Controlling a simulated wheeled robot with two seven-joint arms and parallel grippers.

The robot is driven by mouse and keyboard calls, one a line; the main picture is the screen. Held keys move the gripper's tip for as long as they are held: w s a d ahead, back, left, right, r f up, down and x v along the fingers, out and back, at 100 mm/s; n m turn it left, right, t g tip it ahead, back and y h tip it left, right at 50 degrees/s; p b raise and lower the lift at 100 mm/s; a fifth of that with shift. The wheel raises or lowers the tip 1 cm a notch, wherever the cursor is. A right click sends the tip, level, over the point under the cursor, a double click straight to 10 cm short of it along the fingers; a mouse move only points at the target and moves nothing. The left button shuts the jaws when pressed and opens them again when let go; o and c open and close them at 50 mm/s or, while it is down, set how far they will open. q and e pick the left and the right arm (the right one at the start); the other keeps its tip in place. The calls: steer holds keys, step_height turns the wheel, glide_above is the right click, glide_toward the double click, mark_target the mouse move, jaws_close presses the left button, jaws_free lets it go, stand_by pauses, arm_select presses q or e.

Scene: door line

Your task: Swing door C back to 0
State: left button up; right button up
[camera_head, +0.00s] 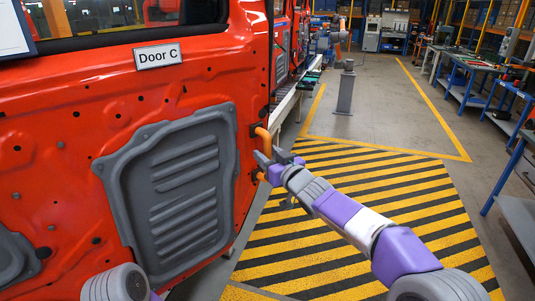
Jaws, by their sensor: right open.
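Door C (90,110) is a large red door panel with a "Door C" label (158,54) and a grey ribbed inner cover (180,190). It fills the left of the head view. An orange handle (263,138) stands on its right edge. My right gripper (271,156) is at this handle, with its fingers open around or beside the bar; I cannot tell which. Part of the handle is hidden behind the fingers. My left gripper does not show; only a piece of my left arm is at the bottom.
Yellow-black striped floor (350,215) lies under my right arm and to the right of the door. A grey post (345,90) stands farther back. Workbenches (470,75) line the right side. The grey aisle between is clear. More red bodies stand behind the door.

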steer(key=shift+w+a, duration=0.1)
steer(key=shift+w, duration=0.1)
jaws_close()
stand_by(0.3)
